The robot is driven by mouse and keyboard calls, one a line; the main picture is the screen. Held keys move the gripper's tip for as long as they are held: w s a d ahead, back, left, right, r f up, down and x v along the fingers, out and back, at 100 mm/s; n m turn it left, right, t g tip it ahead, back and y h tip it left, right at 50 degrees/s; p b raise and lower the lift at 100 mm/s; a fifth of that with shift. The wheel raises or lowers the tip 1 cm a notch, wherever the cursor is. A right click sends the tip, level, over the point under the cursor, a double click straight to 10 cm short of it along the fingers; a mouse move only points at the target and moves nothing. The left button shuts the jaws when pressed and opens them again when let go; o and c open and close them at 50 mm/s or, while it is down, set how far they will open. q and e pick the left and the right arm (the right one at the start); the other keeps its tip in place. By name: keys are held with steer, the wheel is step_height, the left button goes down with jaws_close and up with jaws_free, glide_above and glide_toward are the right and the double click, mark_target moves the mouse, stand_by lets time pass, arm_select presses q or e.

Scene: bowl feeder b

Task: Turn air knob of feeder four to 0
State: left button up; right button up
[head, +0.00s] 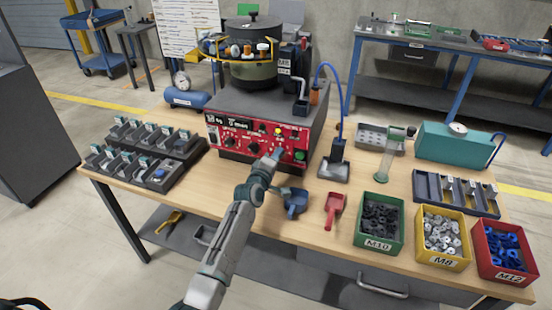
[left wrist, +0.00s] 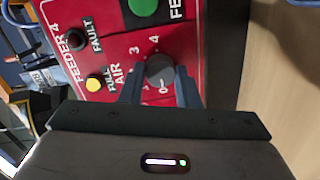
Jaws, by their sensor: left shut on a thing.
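The feeder's red control panel (head: 240,139) is on the front of the grey feeder box on the table. In the left wrist view, the panel (left wrist: 104,15) carries the label "FEEDER 4". The dark grey air knob (left wrist: 160,68) sits beside the word "AIR", with scale figures such as 0, 3 and 4 around it. My left gripper (left wrist: 160,88) is shut on this knob, one finger on each side. I cannot tell which figure the knob points to. In the head view my left gripper (head: 273,157) covers the panel's lower part and hides the knob.
A blue scoop (head: 296,204) and a red scoop (head: 334,208) lie in front of the panel. Bins stand at the right.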

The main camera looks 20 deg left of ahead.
arm_select(q)
steer(key=o, duration=1)
steer(key=shift+s, duration=0.1)
steer(key=s, duration=0.7)
steer(key=s+a, duration=0.1)
steer(key=s, duration=0.2)
steer(key=shift+s+r, duration=0.25)
steer(key=shift+r, duration=0.05)
